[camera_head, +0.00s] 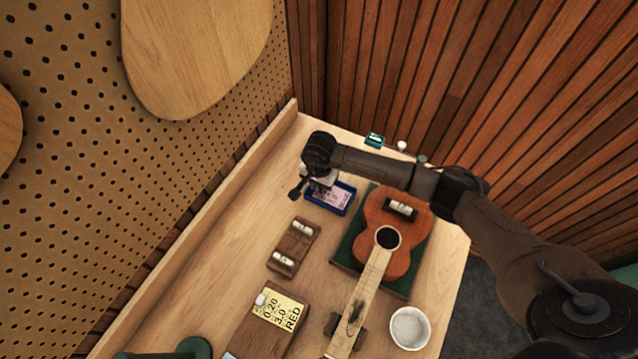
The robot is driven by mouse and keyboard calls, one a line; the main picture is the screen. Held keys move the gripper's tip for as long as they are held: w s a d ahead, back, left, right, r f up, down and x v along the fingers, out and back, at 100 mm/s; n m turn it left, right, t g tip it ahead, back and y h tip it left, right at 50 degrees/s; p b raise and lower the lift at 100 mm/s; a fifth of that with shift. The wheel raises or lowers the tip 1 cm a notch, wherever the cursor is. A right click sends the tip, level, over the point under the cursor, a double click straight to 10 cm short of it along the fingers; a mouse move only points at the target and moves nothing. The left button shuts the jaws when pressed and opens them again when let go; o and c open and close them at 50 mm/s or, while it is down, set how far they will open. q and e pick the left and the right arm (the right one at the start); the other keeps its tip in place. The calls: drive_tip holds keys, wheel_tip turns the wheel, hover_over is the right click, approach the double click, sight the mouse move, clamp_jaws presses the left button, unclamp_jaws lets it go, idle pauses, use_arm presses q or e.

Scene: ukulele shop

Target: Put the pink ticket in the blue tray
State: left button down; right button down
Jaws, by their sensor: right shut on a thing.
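The blue tray (346,209) sits on the wooden bench near its far end. The pink ticket (327,196) shows inside the tray's outline, printed and pale pink, partly covered by my right gripper. My right gripper (308,189) is over the tray's left end, at the end of the dark arm that comes in from the right. It is shut on the ticket, though the grip point itself is hard to make out. I cannot tell whether the ticket touches the tray floor.
A ukulele (388,262) lies on a green mat (346,247) right of the tray. A wooden block with white pieces (293,247), a yellow label card (279,308) and a white bowl (410,328) are nearer. A small green box (374,140) stands at the back.

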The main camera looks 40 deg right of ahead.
use_arm(q)
drive_tip(key=shift+d+f, duration=0.1)
idle(0.7)
use_arm(e)
drive_tip(key=c, duration=1.2)
unclamp_jaws()
drive_tip(key=shift+o, duration=0.8)
drive_tip(key=shift+s, duration=0.1)
drive_tip(key=shift+o, duration=0.4)
use_arm(q)
drive_tip(key=shift+s, duration=0.1)
